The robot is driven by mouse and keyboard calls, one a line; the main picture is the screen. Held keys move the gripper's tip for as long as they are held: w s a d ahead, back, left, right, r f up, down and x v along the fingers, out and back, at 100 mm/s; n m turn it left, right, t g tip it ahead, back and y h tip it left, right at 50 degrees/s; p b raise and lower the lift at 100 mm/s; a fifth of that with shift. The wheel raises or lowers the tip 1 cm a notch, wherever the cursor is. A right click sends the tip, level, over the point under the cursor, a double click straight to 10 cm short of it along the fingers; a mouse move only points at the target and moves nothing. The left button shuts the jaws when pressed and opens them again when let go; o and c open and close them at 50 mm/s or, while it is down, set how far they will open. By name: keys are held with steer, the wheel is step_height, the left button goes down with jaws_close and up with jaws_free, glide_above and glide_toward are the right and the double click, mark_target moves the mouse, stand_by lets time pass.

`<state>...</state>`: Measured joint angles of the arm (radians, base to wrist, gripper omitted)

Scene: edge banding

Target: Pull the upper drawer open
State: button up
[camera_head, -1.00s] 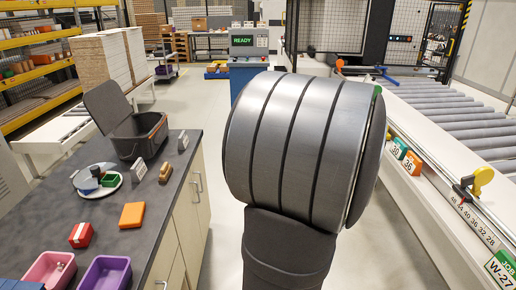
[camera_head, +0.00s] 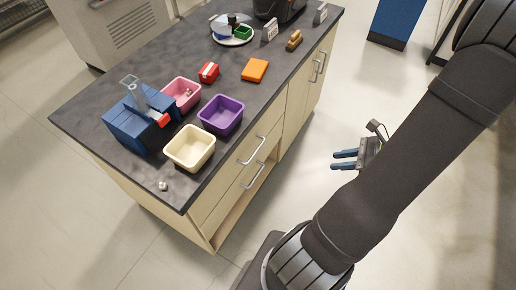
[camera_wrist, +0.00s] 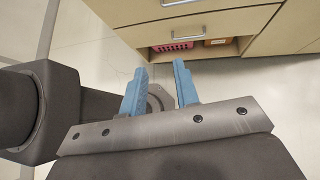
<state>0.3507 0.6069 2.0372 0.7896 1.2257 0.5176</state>
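The wooden cabinet under the dark countertop has an upper drawer (camera_head: 238,163) and a lower drawer (camera_head: 236,189). Both look shut. The upper drawer's bar handle (camera_head: 252,151) sits just above the lower drawer's handle (camera_head: 254,176). My gripper (camera_head: 334,160) is to the right of the drawers, over the floor, apart from both handles. Its two blue fingers are spread with nothing between them. The wrist view also shows the open gripper (camera_wrist: 160,74), with a drawer handle (camera_wrist: 187,37) beyond the fingertips and another handle (camera_wrist: 180,3) at the top edge.
Below the drawers is an open shelf with a pink basket (camera_wrist: 174,46) and an orange-brown box (camera_wrist: 218,42). The counter holds a cream bin (camera_head: 190,148), a purple bin (camera_head: 221,115), a pink bin (camera_head: 181,93) and a blue dispenser (camera_head: 138,122). The floor before the drawers is clear.

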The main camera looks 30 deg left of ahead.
steer(key=w+a+f+m+y, duration=0.3)
steer(key=a+f+m+y, duration=0.1)
steer(key=a+f+m, duration=0.5)
steer(key=m+t+y, duration=0.1)
steer(key=m+t, duration=0.1)
steer(key=m, duration=0.8)
glide_toward(257, 150)
steer(key=shift+m, duration=0.3)
steer(key=x, duration=1)
steer(key=shift+f, duration=0.3)
jaws_close()
